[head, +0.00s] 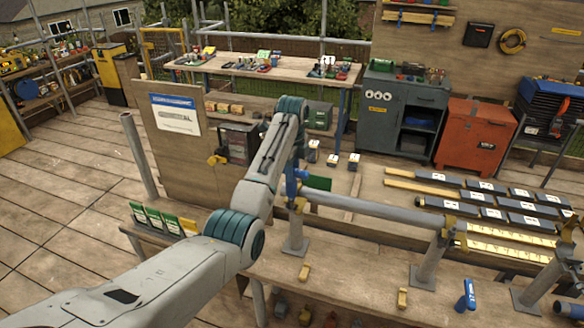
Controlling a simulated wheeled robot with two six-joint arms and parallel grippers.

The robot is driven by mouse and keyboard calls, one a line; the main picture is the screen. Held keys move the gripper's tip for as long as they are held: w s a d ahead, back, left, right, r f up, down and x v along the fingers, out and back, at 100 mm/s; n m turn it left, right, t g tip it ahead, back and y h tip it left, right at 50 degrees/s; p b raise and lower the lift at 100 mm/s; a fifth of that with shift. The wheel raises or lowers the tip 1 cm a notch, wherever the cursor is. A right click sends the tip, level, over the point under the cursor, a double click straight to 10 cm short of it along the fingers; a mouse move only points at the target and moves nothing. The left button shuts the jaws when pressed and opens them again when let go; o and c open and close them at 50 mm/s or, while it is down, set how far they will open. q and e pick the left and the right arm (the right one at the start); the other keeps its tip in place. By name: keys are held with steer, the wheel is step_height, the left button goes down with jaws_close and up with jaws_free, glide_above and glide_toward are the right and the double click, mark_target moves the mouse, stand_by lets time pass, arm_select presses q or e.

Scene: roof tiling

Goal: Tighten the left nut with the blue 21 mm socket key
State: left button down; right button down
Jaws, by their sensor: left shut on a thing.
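My left arm reaches in from the lower left, and its gripper (293,163) points down over the left end of the grey tube (375,206). The gripper is shut on an upright blue socket key (291,183); its size marking is not readable. The key's lower end is at or just above the brass-coloured left coupler (297,204) on the left post; I cannot tell whether it touches. The left nut itself is too small or hidden to make out. Another blue key (467,296) stands on the bench at the lower right. My right gripper is not in view.
A green piece (318,183) is beside the held key. Posts (427,262) carry the tube along the bench (350,285), with small yellow blocks (402,298) in front. Green-and-white cards (155,219) stand left. A wooden panel (165,155) rises behind my arm.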

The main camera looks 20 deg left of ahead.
arm_select(q)
steer(key=shift+f, duration=0.7)
steer(key=m, duration=1.3)
steer(key=shift+a+m, duration=0.1)
steer(key=shift+m, duration=0.2)
